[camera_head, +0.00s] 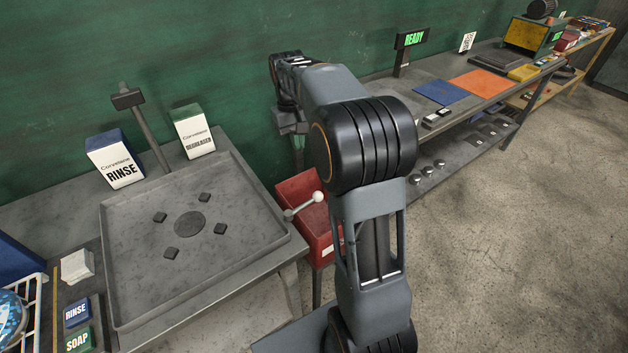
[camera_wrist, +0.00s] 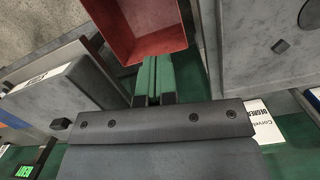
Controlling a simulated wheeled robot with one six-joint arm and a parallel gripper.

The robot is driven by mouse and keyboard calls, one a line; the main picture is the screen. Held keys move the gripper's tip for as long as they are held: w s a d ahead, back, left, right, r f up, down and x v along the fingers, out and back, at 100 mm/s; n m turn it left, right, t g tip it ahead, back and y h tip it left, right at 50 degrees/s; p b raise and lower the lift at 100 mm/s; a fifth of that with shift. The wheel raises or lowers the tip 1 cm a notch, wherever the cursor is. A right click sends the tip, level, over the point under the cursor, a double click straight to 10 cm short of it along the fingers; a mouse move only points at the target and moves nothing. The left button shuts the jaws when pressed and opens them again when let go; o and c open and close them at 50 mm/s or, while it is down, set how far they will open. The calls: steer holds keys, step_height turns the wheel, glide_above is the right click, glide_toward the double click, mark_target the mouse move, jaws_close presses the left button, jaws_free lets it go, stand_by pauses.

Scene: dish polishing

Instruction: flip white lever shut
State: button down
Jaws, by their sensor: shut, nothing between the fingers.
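The white lever (camera_head: 303,206) has a round white knob and sits at the right edge of the grey tray table, in front of the red bin (camera_head: 312,225). Its arm slants up to the right toward the bin. I cannot make the lever out in the wrist view. My gripper (camera_wrist: 155,72) is shut and empty, with its green fingers together and pointing toward the red bin (camera_wrist: 140,35). In the head view my arm hides most of the gripper, which is behind and above the lever, apart from it.
The grey tray (camera_head: 135,285) with several small dark pads lies left of the lever. The RINSE box (camera_head: 115,160) and DEGREASER box (camera_head: 192,132) stand behind it. A long bench with a READY sign (camera_head: 413,39) runs to the right. The floor at right is clear.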

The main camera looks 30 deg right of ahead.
mark_target(305, 204)
steer(key=w+d+f+g, duration=0.1)
steer(key=w+d+f, duration=0.3)
steer(key=shift+w+g, duration=0.3)
steer(key=shift+g, duration=0.1)
steer(key=s+f+p, duration=0.1)
steer(key=s+f, duration=0.6)
steer(key=f, duration=0.3)
steer(key=shift+a, duration=0.3)
steer(key=shift+d+f, duration=0.1)
steer(key=shift+m+y, duration=0.3)
steer(key=shift+s+m, duration=0.3)
